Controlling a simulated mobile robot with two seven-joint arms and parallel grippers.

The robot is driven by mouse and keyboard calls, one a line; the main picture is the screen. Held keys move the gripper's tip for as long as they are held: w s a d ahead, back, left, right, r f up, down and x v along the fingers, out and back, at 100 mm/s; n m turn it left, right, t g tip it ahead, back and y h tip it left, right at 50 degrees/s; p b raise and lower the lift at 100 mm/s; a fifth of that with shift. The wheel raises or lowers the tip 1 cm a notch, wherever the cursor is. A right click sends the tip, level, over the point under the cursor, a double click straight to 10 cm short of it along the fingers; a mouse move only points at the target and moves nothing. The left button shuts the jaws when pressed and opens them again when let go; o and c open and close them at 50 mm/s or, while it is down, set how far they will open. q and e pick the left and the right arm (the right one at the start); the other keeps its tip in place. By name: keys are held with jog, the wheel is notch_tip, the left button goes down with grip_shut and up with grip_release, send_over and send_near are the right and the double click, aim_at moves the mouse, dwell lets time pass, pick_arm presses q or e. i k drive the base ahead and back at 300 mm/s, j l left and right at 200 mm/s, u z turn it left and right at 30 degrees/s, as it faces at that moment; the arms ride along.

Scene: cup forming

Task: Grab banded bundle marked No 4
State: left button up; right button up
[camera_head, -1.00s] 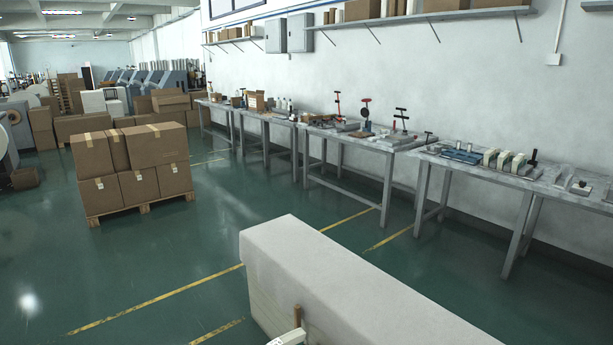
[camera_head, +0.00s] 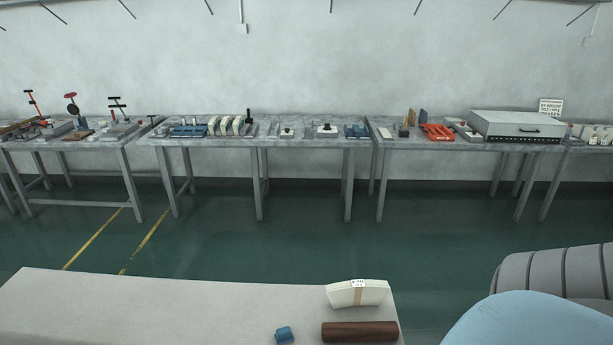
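A white bundle (camera_head: 343,296) with a tan band around its middle lies on the near pale counter (camera_head: 180,306), towards its right end. A small white label with dark marks sits at the top of the band. The marks are too small to read, so I cannot tell whether they say No 4. Nothing is holding the bundle. Neither of my grippers is in view.
A light blue rounded shape (camera_head: 530,322) and a grey ribbed shape (camera_head: 565,272) stand at right. Cluttered workbenches (camera_head: 300,143) line the wall.

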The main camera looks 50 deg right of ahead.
aim_at(355, 292)
jog(key=z, duration=1.95)
jog(key=u, duration=1.75)
jog(key=l, duration=0.7)
jog(key=k+l+u, duration=0.1)
jog(key=l, duration=0.55)
jog(key=k+l, duration=0.1)
jog(key=l, duration=0.6)
